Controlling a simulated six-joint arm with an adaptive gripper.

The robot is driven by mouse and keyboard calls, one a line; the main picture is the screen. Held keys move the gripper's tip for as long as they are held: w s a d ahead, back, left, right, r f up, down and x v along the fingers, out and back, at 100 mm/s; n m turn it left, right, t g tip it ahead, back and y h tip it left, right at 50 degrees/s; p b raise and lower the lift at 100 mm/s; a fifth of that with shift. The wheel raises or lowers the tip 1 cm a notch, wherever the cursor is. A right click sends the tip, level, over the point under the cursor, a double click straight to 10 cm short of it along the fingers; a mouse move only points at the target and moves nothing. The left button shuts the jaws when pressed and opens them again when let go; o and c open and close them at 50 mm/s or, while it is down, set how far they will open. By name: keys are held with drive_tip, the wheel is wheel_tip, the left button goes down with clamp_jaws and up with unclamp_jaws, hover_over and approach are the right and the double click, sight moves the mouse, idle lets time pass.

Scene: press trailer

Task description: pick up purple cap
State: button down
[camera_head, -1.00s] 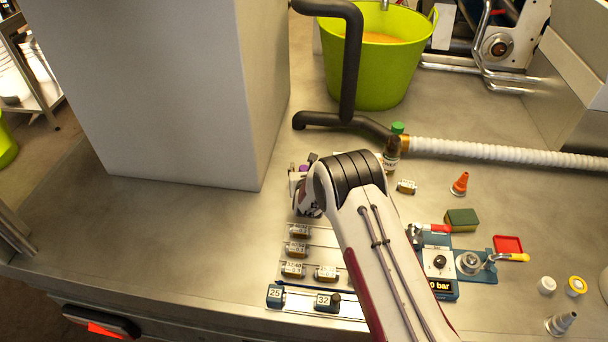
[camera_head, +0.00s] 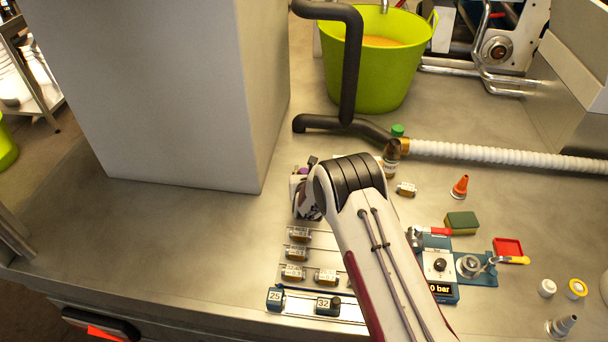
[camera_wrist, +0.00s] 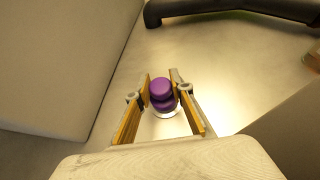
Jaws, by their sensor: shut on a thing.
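The purple cap (camera_wrist: 161,89) is in the middle of the wrist view, between the two yellow-lined fingers of my gripper (camera_wrist: 160,92). The fingers are shut on it from both sides. A second purple rounded part shows just below its top, and a pale round edge shows under that. I cannot tell whether the cap is touching the bench. In the head view my arm hides most of the gripper and the cap; only a small bit of purple (camera_head: 304,171) shows.
A large grey block (camera_head: 190,90) stands to the left. A black pipe (camera_head: 350,70) and a green tub (camera_head: 385,60) are behind. A brown bottle with a green top (camera_head: 391,158) stands right of my arm. Several small labelled vials (camera_head: 297,252) lie in front.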

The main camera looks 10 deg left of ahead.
sight(304, 171)
drive_tip(key=shift+r, duration=0.1)
drive_tip(key=shift+r, duration=4.95)
